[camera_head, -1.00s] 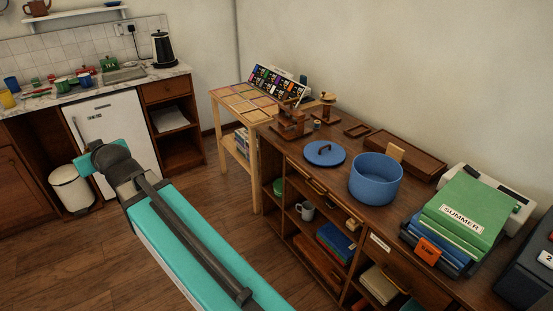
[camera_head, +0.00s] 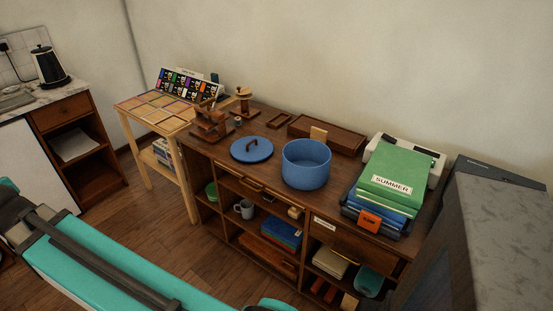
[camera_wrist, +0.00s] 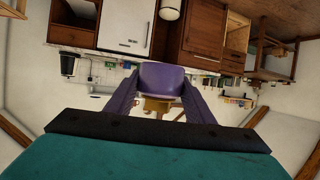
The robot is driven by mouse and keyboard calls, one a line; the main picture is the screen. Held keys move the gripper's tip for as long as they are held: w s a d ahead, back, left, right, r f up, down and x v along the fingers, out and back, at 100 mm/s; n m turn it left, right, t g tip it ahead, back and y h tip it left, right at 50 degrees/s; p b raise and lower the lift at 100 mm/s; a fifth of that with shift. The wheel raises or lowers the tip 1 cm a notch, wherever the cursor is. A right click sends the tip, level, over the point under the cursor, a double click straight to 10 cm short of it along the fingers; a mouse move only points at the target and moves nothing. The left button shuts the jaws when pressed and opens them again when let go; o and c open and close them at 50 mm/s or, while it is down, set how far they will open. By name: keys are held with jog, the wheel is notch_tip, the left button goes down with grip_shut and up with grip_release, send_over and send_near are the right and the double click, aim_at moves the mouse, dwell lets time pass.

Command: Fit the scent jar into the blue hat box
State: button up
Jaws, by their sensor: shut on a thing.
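The blue hat box (camera_head: 306,168) stands open and upright on the wooden sideboard in the head view. Its blue lid (camera_head: 251,150), with a dark handle, lies flat to its left. In the wrist view, my gripper (camera_wrist: 161,88) is shut on a purple jar (camera_wrist: 163,77), which I take to be the scent jar. A tan part of it shows between the fingers. My gripper and the jar are outside the head view, where only my arm shows at the lower left. The inside floor of the hat box is hidden.
Green and blue boxes marked SUMMER (camera_head: 391,184) stand right of the hat box. A brown tray (camera_head: 327,134) lies behind it. Wooden stands (camera_head: 211,121) are at the left end. A grey-topped block (camera_head: 500,225) rises at the right. A palette table (camera_head: 158,108) adjoins the sideboard.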

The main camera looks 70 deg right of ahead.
jog(key=d+f+m+g+h, duration=0.1)
jog(key=d+f+m+h, duration=0.15)
jog(key=d, duration=1.05)
jog(key=d+f+m+h, duration=0.2)
jog(key=d+m+h, duration=0.15)
jog(key=d, duration=0.95)
jog(key=s+d+f+m+g+h, duration=0.1)
jog(key=s+d+h, duration=0.15)
jog(key=d, duration=0.55)
jog(key=s+d+f+m+g+h+b, duration=0.1)
jog(key=s+d+f+m+g, duration=0.1)
jog(key=s+d, duration=0.35)
jog(key=s+d+f+m+g+h, duration=0.1)
jog(key=s+d, duration=0.1)
jog(key=d, duration=0.7)
jog(key=s+d+f+m+g+h, duration=0.1)
jog(key=s+d+f+m+g, duration=0.15)
jog(key=s+d, duration=0.75)
jog(key=s+d+f+m+g+h, duration=0.15)
jog(key=s+d+m+g, duration=0.25)
jog(key=s+d, duration=0.6)
jog(key=s+d+f+m+g, duration=0.1)
jog(key=s+d+m+g, duration=0.3)
jog(key=s+d, duration=1.1)
jog(key=s+g+b, duration=0.1)
jog(key=s, duration=0.3)
jog(key=shift+s+d+f+g, duration=0.25)
jog(key=shift+s+d+g, duration=0.05)
jog(key=shift+s+g, duration=0.05)
jog(key=shift+m, duration=0.25)
